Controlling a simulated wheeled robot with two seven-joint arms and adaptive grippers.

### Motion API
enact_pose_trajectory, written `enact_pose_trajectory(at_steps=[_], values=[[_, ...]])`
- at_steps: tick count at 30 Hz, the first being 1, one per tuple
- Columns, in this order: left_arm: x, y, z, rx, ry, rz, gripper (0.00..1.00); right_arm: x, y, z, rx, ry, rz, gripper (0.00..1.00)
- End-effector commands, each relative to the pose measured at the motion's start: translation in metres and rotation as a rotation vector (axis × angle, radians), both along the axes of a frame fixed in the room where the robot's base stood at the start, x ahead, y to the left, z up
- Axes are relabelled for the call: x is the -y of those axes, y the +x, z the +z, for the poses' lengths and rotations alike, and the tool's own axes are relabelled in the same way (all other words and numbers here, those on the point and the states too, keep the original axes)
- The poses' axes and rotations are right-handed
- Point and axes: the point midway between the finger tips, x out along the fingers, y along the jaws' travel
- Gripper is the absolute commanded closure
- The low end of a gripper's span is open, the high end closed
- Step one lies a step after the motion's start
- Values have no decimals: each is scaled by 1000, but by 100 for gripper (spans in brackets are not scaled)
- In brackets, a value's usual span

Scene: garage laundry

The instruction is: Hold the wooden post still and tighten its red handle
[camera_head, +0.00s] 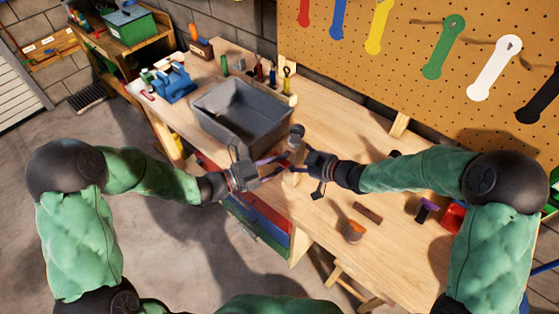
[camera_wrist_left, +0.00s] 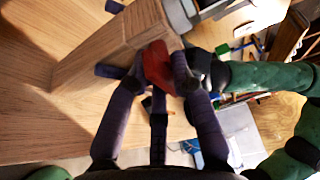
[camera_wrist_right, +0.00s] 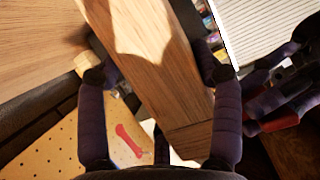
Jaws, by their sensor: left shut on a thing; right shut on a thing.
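The wooden post (camera_wrist_right: 150,50) fills the middle of the right wrist view, between the two fingers of my right gripper (camera_wrist_right: 155,76), which is shut on it. In the left wrist view the pale post (camera_wrist_left: 100,58) stands out from the bench, and the red handle (camera_wrist_left: 157,66) is at its end. My left gripper (camera_wrist_left: 160,80) is shut on the red handle, a finger on either side. In the head view my left gripper (camera_head: 279,165) and right gripper (camera_head: 303,160) meet near the bench's front edge, largely hiding post and handle.
A grey bin (camera_head: 240,113) stands on the bench just behind and left of my grippers. A blue vise (camera_head: 175,82) is farther left. A brown block (camera_head: 367,212) and an orange-topped item (camera_head: 353,232) lie to the right. The pegboard (camera_head: 420,80) rises behind.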

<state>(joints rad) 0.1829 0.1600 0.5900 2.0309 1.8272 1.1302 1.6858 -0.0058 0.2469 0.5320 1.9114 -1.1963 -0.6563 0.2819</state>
Motion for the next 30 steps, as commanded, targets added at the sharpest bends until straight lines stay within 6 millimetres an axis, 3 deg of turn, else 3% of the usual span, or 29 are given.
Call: enact_pose_trajectory(at_steps=[30], values=[[0,0,4,545,728,-4,100,0,0,-1,-2,-1,0,79]])
